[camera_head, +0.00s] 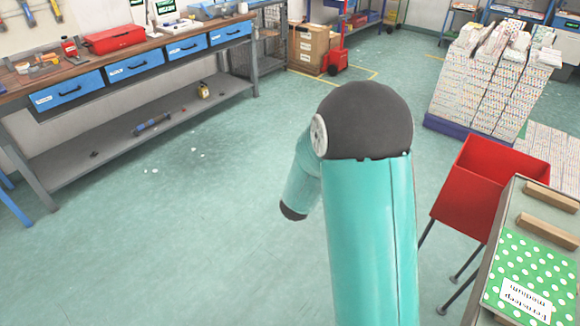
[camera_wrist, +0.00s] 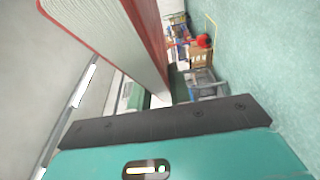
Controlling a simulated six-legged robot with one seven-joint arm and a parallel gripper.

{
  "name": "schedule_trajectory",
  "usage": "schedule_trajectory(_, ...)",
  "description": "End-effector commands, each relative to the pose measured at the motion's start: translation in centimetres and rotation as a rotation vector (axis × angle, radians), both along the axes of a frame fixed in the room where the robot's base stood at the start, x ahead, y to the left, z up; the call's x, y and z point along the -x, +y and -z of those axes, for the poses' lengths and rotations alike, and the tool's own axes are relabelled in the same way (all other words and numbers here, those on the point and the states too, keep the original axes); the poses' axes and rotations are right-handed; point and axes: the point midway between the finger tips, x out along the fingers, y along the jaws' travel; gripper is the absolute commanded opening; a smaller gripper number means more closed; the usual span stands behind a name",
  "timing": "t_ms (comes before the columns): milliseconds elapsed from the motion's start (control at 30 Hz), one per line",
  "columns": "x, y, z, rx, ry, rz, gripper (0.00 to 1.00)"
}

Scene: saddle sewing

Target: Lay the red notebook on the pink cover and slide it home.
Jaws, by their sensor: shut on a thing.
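In the wrist view the red notebook (camera_wrist: 105,32), with red cover edges and a thick block of pale pages, reaches in from the top left toward the middle. My gripper (camera_wrist: 165,124) shows there as a dark bar over a teal body, shut on the notebook. The fingertips cannot be made out. In the head view the gripper and the notebook are out of sight; only my teal arm shows. I see no pink cover in either view. A green cover with white dots (camera_head: 530,268) lies on the table at the right.
The worktable (camera_head: 484,268) at the lower right carries two wooden blocks (camera_head: 548,232). A red bin on legs (camera_head: 470,195) stands beside it. Tall stacks of page blocks (camera_head: 485,85) stand behind. A workbench with blue drawers (camera_head: 135,63) lines the left.

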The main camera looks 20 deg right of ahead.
Motion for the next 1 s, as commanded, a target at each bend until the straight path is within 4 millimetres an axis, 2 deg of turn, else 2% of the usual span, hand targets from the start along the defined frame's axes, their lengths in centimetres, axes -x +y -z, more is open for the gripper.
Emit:
schedule_trajectory(33, 0.4, -2.3, -0.4, 0.002, -0.005, 0.061, 0.00)
schedule_trajectory(267, 3.4, -11.7, -1.2, 0.003, -0.003, 0.329, 0.00)
schedule_trajectory(467, 7.4, -19.3, -1.8, 0.003, -0.004, 0.563, 0.00)
schedule_trajectory(600, 10.8, -24.1, -2.1, 0.003, -0.002, 0.724, 0.00)
schedule_trajectory(800, 16.4, -30.0, -2.4, 0.003, -0.001, 0.942, 0.00)
schedule_trajectory(1000, 20.0, -33.1, -2.6, 0.004, 0.000, 1.069, 0.00)
